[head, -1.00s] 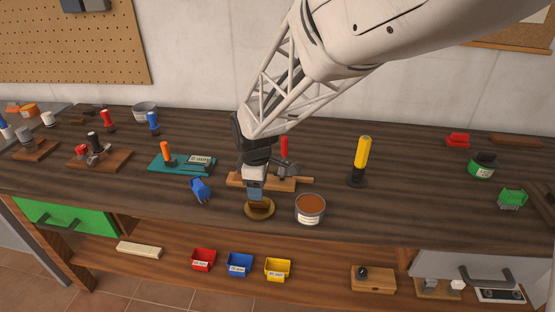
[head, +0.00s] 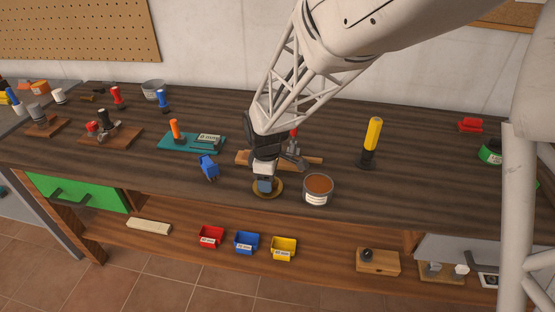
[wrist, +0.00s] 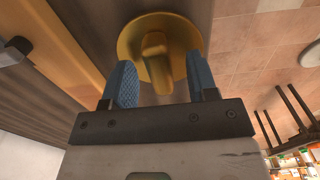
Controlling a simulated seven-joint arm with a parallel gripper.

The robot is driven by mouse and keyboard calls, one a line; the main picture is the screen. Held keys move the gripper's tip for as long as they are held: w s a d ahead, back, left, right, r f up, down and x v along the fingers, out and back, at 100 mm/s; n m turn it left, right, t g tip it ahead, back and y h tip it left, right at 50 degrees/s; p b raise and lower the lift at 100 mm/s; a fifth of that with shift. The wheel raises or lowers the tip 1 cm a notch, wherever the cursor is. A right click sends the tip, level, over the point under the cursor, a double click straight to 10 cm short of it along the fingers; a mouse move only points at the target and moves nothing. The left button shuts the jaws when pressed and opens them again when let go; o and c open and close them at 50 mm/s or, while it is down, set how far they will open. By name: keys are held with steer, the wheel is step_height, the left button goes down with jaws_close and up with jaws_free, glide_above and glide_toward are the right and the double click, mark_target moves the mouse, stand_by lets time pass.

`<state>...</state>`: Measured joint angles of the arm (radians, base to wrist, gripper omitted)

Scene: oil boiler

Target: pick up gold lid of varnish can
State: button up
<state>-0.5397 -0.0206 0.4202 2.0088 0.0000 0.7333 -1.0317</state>
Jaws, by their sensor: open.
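The gold lid (head: 275,190) lies flat on the workbench near its front edge, just left of the open varnish can (head: 318,190). In the wrist view the lid is a round gold disc (wrist: 190,30) with a raised bar handle (wrist: 155,60) across its middle. My gripper (head: 265,186) is directly above the lid. In the wrist view its two blue fingers (wrist: 163,85) are open, one on each side of the handle's near end, with gaps visible. In the head view the gripper hides part of the lid.
A blue clamp-like object (head: 209,168) is to the left. A yellow-handled tool (head: 372,140) stands to the right. Red, blue and yellow bins (head: 284,248) sit on the lower shelf.

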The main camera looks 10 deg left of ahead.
steer(key=shift+f, duration=0.35)
stand_by(0.3)
jaws_close()
